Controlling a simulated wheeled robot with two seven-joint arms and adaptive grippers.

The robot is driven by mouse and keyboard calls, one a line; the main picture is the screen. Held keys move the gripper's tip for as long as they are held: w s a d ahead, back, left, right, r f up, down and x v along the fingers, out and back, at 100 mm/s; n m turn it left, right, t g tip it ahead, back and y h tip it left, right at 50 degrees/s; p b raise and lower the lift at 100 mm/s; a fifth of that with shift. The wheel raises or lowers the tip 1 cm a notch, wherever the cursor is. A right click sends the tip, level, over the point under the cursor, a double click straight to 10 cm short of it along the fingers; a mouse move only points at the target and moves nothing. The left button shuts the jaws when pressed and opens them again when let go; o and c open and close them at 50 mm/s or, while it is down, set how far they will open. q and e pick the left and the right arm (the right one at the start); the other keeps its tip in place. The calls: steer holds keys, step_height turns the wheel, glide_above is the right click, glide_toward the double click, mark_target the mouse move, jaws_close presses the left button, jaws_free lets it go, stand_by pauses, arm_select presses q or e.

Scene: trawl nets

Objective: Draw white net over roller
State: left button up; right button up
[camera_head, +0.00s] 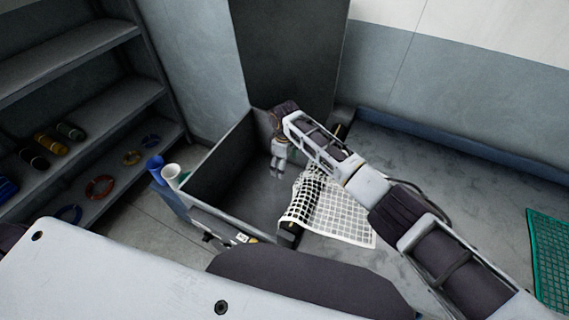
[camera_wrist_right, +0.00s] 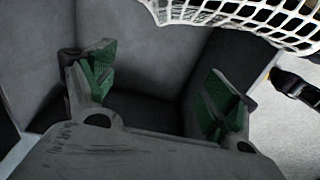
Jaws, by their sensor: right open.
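The white net (camera_head: 340,215) lies over the right side of an open grey bin, partly on the floor to the right; its upper left part hangs at the bin's edge. It also shows at the top of the right wrist view (camera_wrist_right: 235,15). The roller is mostly hidden under the net and my right arm; a dark end (camera_head: 290,232) shows at the bin's near right corner. My right gripper (camera_head: 278,172) is over the bin's inside, left of the net. Its green-padded fingers (camera_wrist_right: 155,92) are apart with nothing between them. My left gripper is not in view.
The bin (camera_head: 213,152) has raised walls. A blue cup (camera_head: 155,166) and a white cup (camera_head: 172,174) are at its left corner. A shelf (camera_head: 75,100) with spools and rings stands at left. A green net (camera_head: 548,255) lies at far right. Grey floor between is clear.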

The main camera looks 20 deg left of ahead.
steer(key=shift+r, duration=0.1)
step_height(320, 180, up, 12)
stand_by(1.1)
stand_by(0.6)
